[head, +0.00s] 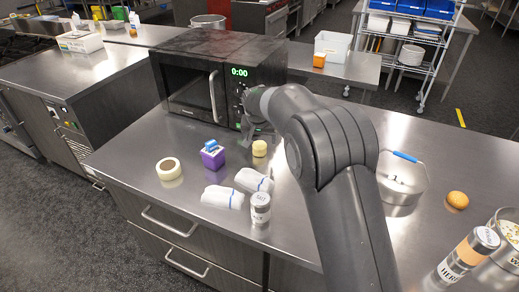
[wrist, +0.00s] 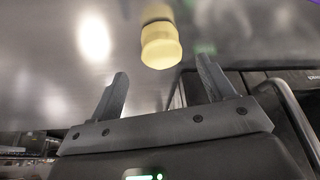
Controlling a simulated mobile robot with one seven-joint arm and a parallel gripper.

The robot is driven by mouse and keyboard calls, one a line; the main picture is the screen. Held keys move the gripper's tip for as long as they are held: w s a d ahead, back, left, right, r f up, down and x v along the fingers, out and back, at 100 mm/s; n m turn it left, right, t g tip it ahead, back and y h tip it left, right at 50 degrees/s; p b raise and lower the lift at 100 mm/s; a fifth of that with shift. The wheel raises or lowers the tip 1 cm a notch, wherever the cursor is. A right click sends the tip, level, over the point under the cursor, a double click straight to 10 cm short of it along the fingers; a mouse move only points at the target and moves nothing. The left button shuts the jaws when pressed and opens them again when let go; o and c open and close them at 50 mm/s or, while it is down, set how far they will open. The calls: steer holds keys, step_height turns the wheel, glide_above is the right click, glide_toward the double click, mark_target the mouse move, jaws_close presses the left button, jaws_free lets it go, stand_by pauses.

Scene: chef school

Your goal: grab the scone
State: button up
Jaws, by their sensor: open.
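A small pale yellow round piece, which looks like the scone (head: 259,148), stands on the steel counter in front of the microwave. In the wrist view the scone (wrist: 161,47) is just beyond my fingertips, roughly between their lines, and not touched. My gripper (head: 250,133) is beside it on the microwave side, partly hidden by my arm. In the wrist view my gripper (wrist: 163,72) is open, with nothing between its two dark fingers.
A microwave (head: 205,85) stands close behind my gripper. A purple box (head: 212,158), a tape-like roll (head: 169,169), white cloth rolls (head: 222,197) and a shaker (head: 260,208) lie nearby.

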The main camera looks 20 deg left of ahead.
mark_target(259, 144)
steer(key=x, duration=0.5)
steer(key=shift+s+a+f, duration=0.1)
steer(key=shift+a+f, duration=0.15)
steer(key=shift+f, duration=0.05)
steer(key=shift+c, duration=0.5)
steer(key=c, duration=1)
steer(key=shift+o, duration=0.2)
steer(key=shift+r, duration=0.15)
